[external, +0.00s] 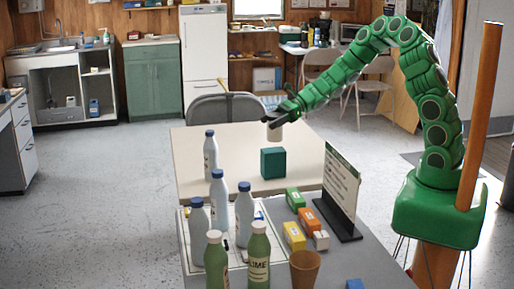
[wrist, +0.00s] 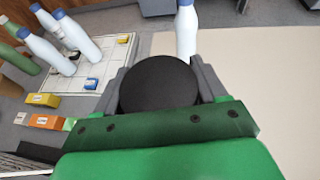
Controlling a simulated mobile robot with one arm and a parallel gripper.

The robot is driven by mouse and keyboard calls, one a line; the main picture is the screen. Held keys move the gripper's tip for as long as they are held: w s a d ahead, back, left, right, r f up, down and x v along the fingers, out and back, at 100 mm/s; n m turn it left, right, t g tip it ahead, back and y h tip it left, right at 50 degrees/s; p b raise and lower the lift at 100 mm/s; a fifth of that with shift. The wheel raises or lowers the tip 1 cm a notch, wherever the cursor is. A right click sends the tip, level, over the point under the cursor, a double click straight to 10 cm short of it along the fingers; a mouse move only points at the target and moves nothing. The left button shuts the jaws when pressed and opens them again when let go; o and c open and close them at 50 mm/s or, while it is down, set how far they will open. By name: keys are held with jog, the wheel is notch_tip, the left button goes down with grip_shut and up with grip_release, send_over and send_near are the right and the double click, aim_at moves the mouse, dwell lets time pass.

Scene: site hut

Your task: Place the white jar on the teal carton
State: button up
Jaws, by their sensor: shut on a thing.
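My gripper (external: 272,119) is shut on the white jar (external: 275,132) and holds it in the air above the table. In the wrist view, a round black top, apparently the jar's lid (wrist: 158,83), sits between the two grey fingers. The teal carton (external: 273,163) stands upright on the beige table, below the jar in the external view. A gap shows between the jar's bottom and the carton's top. The carton is not visible in the wrist view.
A white bottle with a blue cap (external: 210,155) stands on the beige table (external: 235,182), left of the carton. Several bottles, small boxes and a sign (external: 341,185) stand on the nearer grey table. A chair (external: 222,108) is behind. The beige table is mostly clear.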

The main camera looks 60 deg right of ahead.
jog(key=shift+w+f, duration=0.3)
jog(key=shift+f, duration=1.6)
jog(key=shift+f, duration=0.15)
jog(key=o, duration=1.3)
